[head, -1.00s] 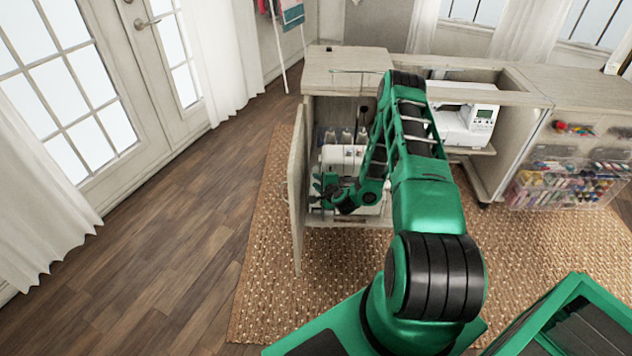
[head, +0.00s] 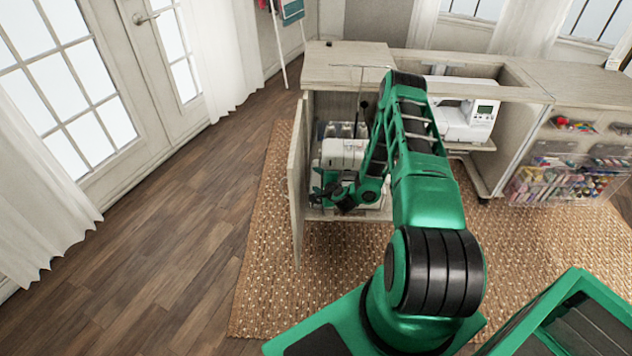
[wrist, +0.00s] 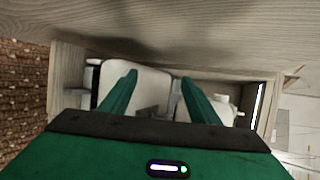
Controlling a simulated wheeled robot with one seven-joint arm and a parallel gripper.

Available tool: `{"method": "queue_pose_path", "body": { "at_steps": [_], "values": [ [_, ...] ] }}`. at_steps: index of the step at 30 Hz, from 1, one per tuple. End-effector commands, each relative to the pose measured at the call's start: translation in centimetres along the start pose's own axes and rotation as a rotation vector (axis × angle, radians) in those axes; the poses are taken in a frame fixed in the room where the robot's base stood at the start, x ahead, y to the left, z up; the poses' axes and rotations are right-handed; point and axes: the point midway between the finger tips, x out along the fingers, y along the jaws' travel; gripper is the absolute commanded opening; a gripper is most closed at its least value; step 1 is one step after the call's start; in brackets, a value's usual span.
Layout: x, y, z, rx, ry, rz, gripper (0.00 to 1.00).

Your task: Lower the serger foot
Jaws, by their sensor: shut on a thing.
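The white serger (head: 343,152) stands inside the left compartment of the cabinet, behind my wrist in the head view. In the wrist view its pale body (wrist: 150,85) lies between and beyond my two green fingers. My gripper (head: 319,189) is at the serger's lower front left. In the wrist view my gripper (wrist: 158,78) is shut on part of the serger, with a gap between the fingers. The foot and its lever cannot be made out, so I cannot tell which part is held or whether the foot is up.
The open cabinet door (head: 297,190) stands close left of my gripper. The wooden cabinet top (head: 345,64) hangs over the compartment. A white sewing machine (head: 470,118) sits in the right bay. A woven rug (head: 330,265) covers the floor in front.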

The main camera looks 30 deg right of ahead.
Motion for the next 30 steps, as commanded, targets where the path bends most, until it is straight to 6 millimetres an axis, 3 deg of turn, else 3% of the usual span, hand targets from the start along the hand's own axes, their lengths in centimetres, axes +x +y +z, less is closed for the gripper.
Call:
{"method": "queue_pose_path", "body": {
  "at_steps": [1, 10, 13, 14, 30],
  "values": [
    [-0.2, 1.0, -0.2, -0.003, 0.002, 0.017, 0.38],
    [-0.8, 1.0, -0.2, -0.005, 0.003, 0.018, 0.36],
    [-1.8, 1.0, -0.3, -0.004, 0.003, 0.018, 0.25],
    [-2.2, 1.0, -0.2, -0.003, 0.003, 0.019, 0.13],
    [-8.7, 0.1, -0.1, 0.004, 0.002, 0.004, 0.13]
  ]
}}
